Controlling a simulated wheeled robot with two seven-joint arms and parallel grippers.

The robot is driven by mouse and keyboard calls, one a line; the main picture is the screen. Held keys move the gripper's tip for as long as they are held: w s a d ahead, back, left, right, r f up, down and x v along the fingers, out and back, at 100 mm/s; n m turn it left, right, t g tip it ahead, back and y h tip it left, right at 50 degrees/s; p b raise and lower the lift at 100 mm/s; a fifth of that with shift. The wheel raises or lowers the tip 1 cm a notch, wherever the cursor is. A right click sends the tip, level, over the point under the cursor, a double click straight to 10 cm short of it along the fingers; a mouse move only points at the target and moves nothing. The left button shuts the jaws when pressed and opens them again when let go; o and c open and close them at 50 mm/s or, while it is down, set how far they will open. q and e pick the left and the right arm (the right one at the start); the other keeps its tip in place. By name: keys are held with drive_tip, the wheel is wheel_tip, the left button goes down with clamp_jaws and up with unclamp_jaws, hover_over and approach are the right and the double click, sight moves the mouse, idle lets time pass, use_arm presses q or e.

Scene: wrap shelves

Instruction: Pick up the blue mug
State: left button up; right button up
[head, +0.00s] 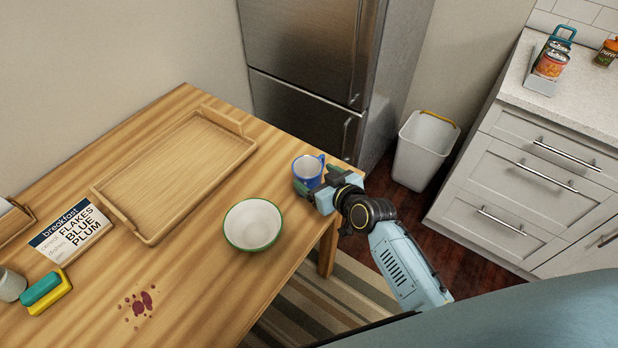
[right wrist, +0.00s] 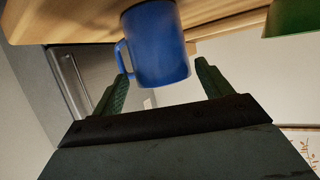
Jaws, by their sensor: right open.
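The blue mug (head: 307,170) stands upright near the right edge of the wooden table, with a pale inside. It also shows in the right wrist view (right wrist: 160,48), with its handle on the left of that picture. My right gripper (head: 308,188) is at the mug's near side in the head view. In the right wrist view its two fingers (right wrist: 163,85) are open and apart, one to each side of the mug. The left finger is close to the handle; I cannot tell if they touch. My left gripper is not in view.
A white bowl with a green rim (head: 253,225) stands close to the mug. A wooden tray (head: 176,175) lies empty further left. A breakfast card (head: 72,232), a sponge (head: 46,291) and a red stain (head: 138,303) are on the table. A fridge (head: 305,62) stands behind.

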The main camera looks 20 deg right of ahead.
sight(300, 168)
drive_tip(key=x, duration=0.2)
drive_tip(key=b+x, duration=0.1)
drive_tip(key=x, duration=0.2)
drive_tip(key=shift+f, duration=0.3)
drive_tip(key=c, duration=0.9)
